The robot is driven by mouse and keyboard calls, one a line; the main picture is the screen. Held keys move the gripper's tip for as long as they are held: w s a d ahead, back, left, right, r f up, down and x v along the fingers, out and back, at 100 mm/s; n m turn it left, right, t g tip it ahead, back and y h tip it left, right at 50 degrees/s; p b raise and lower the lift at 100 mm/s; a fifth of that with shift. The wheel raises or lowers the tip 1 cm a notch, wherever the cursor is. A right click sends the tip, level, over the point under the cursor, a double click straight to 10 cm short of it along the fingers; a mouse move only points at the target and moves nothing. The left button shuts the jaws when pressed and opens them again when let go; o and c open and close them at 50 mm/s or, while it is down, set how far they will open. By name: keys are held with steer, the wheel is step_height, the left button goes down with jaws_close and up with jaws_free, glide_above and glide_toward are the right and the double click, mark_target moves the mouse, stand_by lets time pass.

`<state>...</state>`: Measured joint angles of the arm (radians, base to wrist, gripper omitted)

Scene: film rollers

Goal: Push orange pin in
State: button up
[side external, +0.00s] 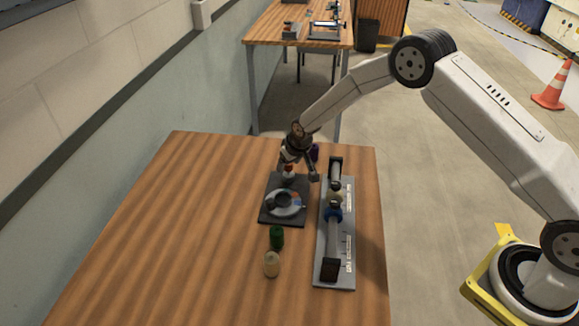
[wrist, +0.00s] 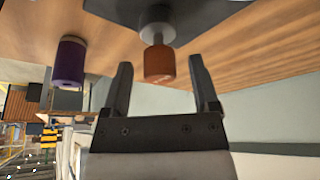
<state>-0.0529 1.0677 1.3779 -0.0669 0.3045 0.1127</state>
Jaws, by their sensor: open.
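The orange pin (wrist: 159,64) shows in the wrist view as a short orange cylinder on a thinner stem, which runs to a grey round piece (wrist: 156,24) by a dark plate. My gripper (wrist: 160,66) is open, with one finger on each side of the pin and a visible gap on both sides. In the side view my gripper (side external: 299,170) is over the far end of the dark plate (side external: 268,215). A small orange-red patch of the pin (side external: 289,169) shows there, partly hidden by the gripper. How far the pin sits in cannot be told.
A purple cylinder (wrist: 69,63) stands beside the plate, also partly seen behind my gripper (side external: 315,151). A grey ring (side external: 285,211) lies on the plate. A roller assembly (side external: 334,225) is to the right. Green (side external: 276,237) and cream (side external: 271,264) cylinders stand nearer. The table's left is clear.

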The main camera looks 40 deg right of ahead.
jaws_close()
stand_by(1.3)
